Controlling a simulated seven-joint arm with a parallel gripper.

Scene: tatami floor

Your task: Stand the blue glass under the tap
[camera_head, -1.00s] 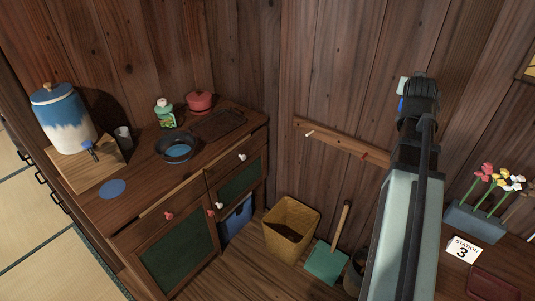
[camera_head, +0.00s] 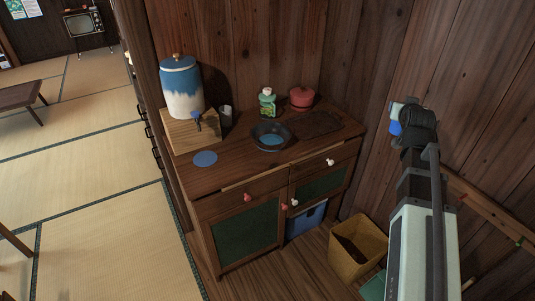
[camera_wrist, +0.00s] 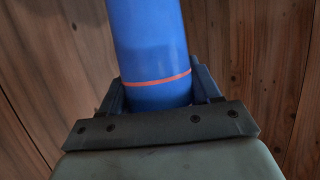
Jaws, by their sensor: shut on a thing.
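The blue glass (camera_wrist: 152,50) fills the middle of the wrist view, with a thin orange line around it. My gripper (camera_wrist: 160,92) is shut on it, one finger on each side. In the head view my gripper (camera_head: 402,112) is at the right, in front of the wood wall, with only a little blue of the glass showing by it. The tap (camera_head: 197,120) is on the front of a blue and white dispenser (camera_head: 183,90) at the back left of the cabinet. The dispenser stands on a wooden block (camera_head: 190,138). My gripper is well to the right of the tap.
A blue round mat (camera_head: 205,159) lies on the cabinet top before the tap. A dark cup (camera_head: 226,116) stands beside the dispenser. A dark bowl (camera_head: 271,136), green bottle (camera_head: 267,102), red pot (camera_head: 302,97) and dark tray (camera_head: 316,123) are farther right. A bin (camera_head: 357,247) stands on the floor.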

